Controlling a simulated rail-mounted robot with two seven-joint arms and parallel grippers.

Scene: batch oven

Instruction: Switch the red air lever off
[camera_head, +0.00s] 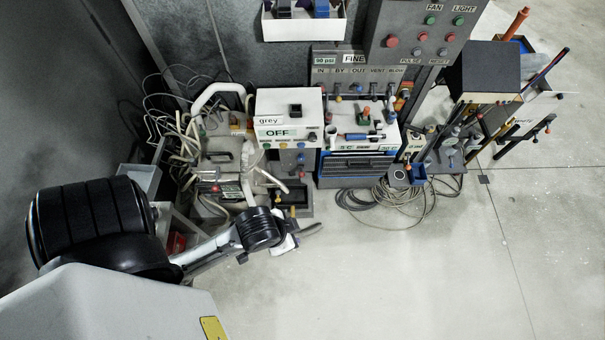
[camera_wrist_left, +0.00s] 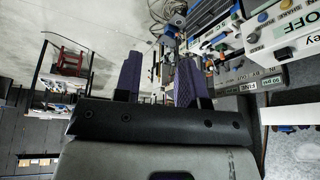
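I cannot single out the red air lever with certainty. A row of small valve levers (camera_head: 352,90) sits under labels reading IN, BY, OUT, VENT and BLOW on the grey panel (camera_head: 330,58), beside a "90 psi" plate. An orange-red fitting (camera_head: 403,90) is at that row's right end. My left gripper (camera_head: 308,231) is low over the floor, in front of the equipment and apart from it. In the left wrist view its two purple fingers (camera_wrist_left: 158,80) stand apart with nothing between them. The panel's labels (camera_wrist_left: 252,87) show there at the right. My right gripper is not in view.
A white box marked "grey" and "OFF" (camera_head: 287,118) stands left of a white-topped unit (camera_head: 358,120). Cables and hoses (camera_head: 210,150) tangle at the left; more cable (camera_head: 395,205) lies on the floor. A tool cart (camera_head: 510,85) stands at right. The front floor is clear.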

